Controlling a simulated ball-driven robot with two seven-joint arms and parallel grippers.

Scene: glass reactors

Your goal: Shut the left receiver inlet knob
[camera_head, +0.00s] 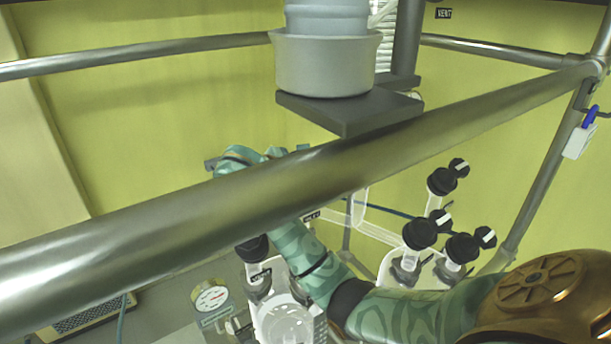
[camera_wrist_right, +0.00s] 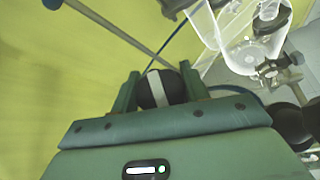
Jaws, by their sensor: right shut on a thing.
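In the right wrist view, a round black knob (camera_wrist_right: 173,87) with a white stripe sits between the two green fingers of my right gripper (camera_wrist_right: 160,84). The gripper is shut on it, with a finger on each side. The stripe runs nearly up and down in the picture, leaning slightly. In the head view, my patterned right arm comes in from the right and passes behind a thick steel rail (camera_head: 330,170). Its far end shows above the rail, but the knob in the grip is hidden there. My left gripper is not in view.
Several other black-capped valves (camera_head: 420,233) stand on glassware to the right of my arm. A glass vessel (camera_head: 287,322) and a round gauge (camera_head: 211,299) are below. A grey pot (camera_head: 326,65) stands on a dark shelf above. The rail crosses close in front.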

